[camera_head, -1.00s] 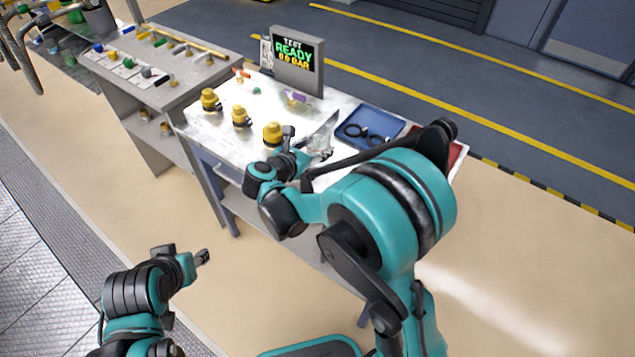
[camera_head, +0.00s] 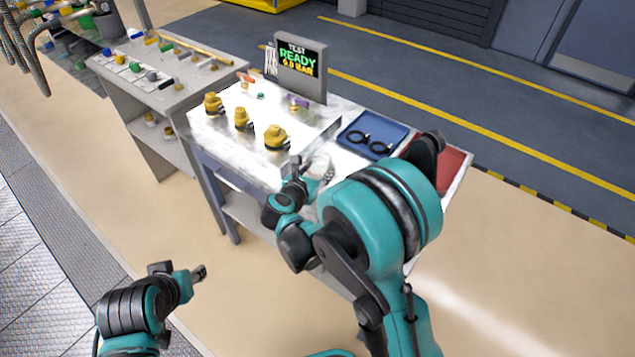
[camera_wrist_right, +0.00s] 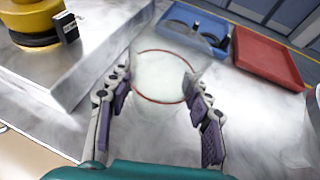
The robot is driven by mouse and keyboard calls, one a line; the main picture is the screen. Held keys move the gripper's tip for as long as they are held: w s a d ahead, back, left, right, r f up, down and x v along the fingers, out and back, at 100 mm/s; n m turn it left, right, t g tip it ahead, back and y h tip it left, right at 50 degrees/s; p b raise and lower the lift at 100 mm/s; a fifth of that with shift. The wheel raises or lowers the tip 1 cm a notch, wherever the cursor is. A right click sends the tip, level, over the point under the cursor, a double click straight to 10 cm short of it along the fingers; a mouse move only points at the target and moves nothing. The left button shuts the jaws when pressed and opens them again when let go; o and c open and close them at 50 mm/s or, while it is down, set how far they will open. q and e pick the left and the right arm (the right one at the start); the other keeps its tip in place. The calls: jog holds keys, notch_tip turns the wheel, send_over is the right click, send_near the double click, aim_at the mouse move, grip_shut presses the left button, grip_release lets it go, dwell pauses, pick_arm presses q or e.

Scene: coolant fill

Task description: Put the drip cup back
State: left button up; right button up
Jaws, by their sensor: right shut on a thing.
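The drip cup (camera_wrist_right: 160,68) is a clear, see-through cup with a thin red ring. In the right wrist view it sits between the two purple-padded fingers of my right gripper (camera_wrist_right: 157,84), which is shut on it. In the head view the cup (camera_head: 321,166) shows faintly at the bench's front edge, partly hidden by my right gripper (camera_head: 305,172). I cannot tell whether it touches the bench top. My left gripper (camera_head: 199,272) is over the floor at lower left, away from the bench; its fingers are too small to read.
A raised metal block (camera_head: 238,128) carries several yellow fittings (camera_head: 275,138), left of the cup. A blue tray (camera_head: 345,139) with black rings and a red tray (camera_head: 452,160) lie to the right. A display (camera_head: 300,66) reading READY stands behind. Bare bench top lies around the cup.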

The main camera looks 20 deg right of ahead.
jog(key=shift+f+b, duration=1)
jog(key=shift+f, duration=1)
jog(key=shift+f, duration=0.1)
jog(key=o, duration=1.2)
jog(key=shift+o, duration=0.2)
